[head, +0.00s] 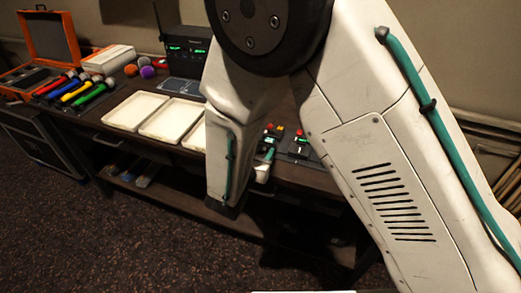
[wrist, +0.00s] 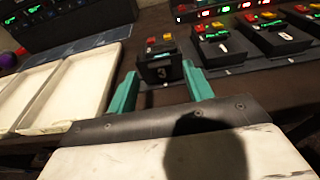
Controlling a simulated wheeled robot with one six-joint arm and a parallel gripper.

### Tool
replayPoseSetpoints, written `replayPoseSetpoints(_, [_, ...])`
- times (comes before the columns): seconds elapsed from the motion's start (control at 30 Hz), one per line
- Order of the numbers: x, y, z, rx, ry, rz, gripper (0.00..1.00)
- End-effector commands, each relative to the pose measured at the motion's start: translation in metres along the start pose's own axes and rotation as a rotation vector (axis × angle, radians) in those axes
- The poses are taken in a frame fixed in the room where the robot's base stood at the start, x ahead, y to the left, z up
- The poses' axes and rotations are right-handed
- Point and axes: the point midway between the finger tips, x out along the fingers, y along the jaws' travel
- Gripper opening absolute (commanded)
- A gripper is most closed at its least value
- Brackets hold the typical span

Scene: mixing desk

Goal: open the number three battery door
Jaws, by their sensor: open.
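The number three pack (wrist: 160,57) is a small dark box with red and yellow buttons on top and a white "3" low on its front. It sits on a dark mat at the centre of the wrist view. Its battery door cannot be told apart from the dark front. My gripper (wrist: 160,76) is open, its two teal fingers apart and nothing between them that I can see held. The pack shows in the gap just beyond the fingertips; touch cannot be told. In the head view my arm hides part of the gripper and packs.
Packs marked 1 (wrist: 222,44) and 4 (wrist: 277,38) stand to the right. White trays (head: 137,110) lie to the left on the desk. Coloured microphones (head: 75,90) and an orange case (head: 45,40) are farther left. A lit receiver (wrist: 240,8) stands behind the packs.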

Motion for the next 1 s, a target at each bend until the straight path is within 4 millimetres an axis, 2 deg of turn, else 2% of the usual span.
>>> replayPoseSetpoints(0.2, [-0.040,0.001,0.000,-0.001,0.000,0.006,0.51])
replayPoseSetpoints(0.4, [-0.062,0.000,0.000,0.000,0.000,0.002,0.51])
replayPoseSetpoints(1.0, [-0.065,-0.002,-0.001,0.012,0.004,-0.005,0.51])
